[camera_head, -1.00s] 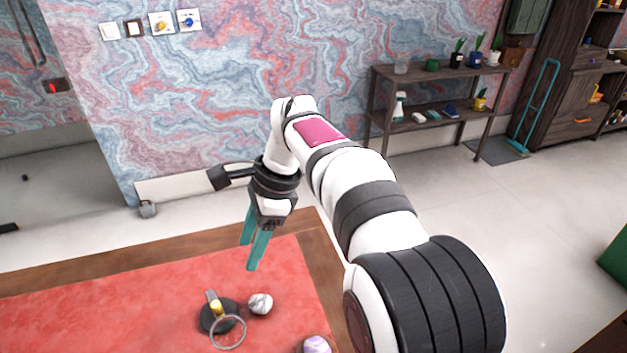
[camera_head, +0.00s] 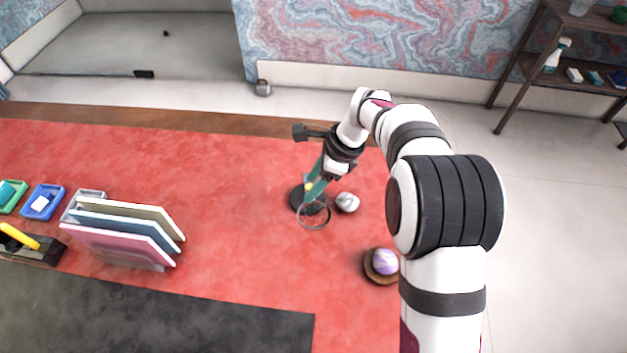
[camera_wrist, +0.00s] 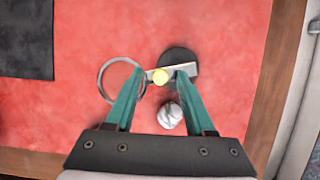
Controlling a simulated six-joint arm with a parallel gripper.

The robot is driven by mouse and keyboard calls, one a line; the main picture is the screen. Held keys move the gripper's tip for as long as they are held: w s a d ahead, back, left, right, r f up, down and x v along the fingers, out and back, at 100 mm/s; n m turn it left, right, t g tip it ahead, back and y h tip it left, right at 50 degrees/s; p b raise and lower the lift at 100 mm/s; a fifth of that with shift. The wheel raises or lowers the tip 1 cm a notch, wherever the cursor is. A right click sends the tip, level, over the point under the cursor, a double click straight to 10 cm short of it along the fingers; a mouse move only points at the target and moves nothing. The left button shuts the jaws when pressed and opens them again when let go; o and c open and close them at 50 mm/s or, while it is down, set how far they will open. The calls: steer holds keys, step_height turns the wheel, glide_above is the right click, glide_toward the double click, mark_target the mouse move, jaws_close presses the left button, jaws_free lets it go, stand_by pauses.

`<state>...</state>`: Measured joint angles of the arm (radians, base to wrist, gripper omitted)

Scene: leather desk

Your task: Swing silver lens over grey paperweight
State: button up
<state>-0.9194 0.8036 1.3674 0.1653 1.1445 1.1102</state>
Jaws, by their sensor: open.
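The silver lens is a ring (camera_head: 314,229) on a round dark base (camera_head: 296,201) with a yellow knob. In the wrist view the ring (camera_wrist: 101,82) extends left of the yellow knob (camera_wrist: 160,77), and the dark base (camera_wrist: 180,57) lies behind the knob. The grey paperweight (camera_head: 347,202) is a marbled white-grey stone right of the lens; in the wrist view it (camera_wrist: 170,116) lies below the knob, outside the ring. My gripper (camera_wrist: 160,78) is open, with teal fingers either side of the knob in that view. Whether they touch the lens bar is unclear.
A purple stone (camera_head: 385,260) sits in a wooden dish nearer me. Upright folders (camera_head: 125,235), a blue tray (camera_head: 42,202) and a dark mat (camera_head: 170,320) lie to the left. The red desk surface between the folders and the lens is clear.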

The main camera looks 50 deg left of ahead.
jaws_close()
stand_by(0.3)
stand_by(1.2)
